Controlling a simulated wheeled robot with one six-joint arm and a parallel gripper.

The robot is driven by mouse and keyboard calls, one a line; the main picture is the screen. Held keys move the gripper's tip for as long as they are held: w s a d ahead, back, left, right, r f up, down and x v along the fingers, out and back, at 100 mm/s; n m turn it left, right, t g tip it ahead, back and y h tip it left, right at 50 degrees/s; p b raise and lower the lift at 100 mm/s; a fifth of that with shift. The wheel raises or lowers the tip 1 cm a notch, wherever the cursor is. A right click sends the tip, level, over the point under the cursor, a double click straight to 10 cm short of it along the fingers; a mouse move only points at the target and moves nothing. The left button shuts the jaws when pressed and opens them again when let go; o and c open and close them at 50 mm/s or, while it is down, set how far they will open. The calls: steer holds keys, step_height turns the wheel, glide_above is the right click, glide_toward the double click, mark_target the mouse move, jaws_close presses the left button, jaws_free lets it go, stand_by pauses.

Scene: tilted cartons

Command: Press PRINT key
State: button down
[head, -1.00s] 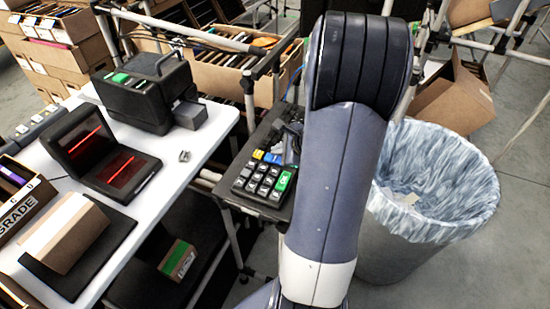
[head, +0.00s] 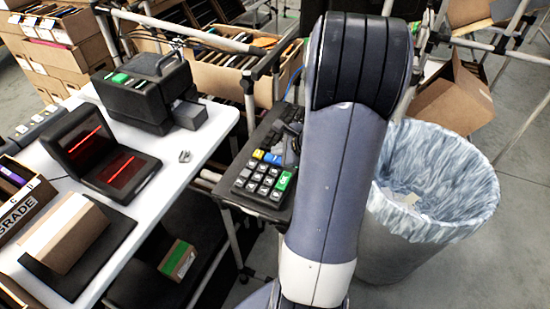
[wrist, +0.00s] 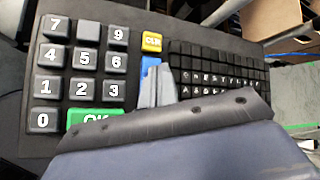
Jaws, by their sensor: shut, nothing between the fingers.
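A black keypad unit (head: 245,190) stands beside the white table; it also fills much of the wrist view (wrist: 30,148). It has white-numbered keys, a green OK key (head: 283,180), a yellow CLR key (wrist: 152,42) and a blue key (head: 272,158). No PRINT lettering can be read. In the wrist view my gripper (wrist: 157,80) is shut and empty, its fingertips over or right beside the blue key (wrist: 150,63), hiding part of it. I cannot tell whether they touch it. In the head view my arm hides most of the gripper.
A small black letter keyboard (wrist: 218,70) lies right of the number keys. The white table (head: 205,155) at left holds a black machine (head: 135,95) and a scanner with red lines (head: 105,165). A lined bin (head: 440,180) stands right of my arm.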

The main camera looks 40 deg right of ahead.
mark_target(278, 161)
steer(key=shift+f, duration=0.1)
stand_by(0.3)
steer(key=shift+f+b, duration=0.35)
steer(key=shift+b, duration=0.25)
steer(key=shift+f+b, duration=0.4)
steer(key=shift+b, duration=0.05)
stand_by(0.4)
stand_by(0.3)
steer(key=shift+r+p, duration=0.65)
steer(key=shift+r, duration=0.3)
step_height(278, 161, up, 5)
steer(key=p, duration=0.4)
steer(key=shift+a, duration=0.1)
stand_by(0.6)
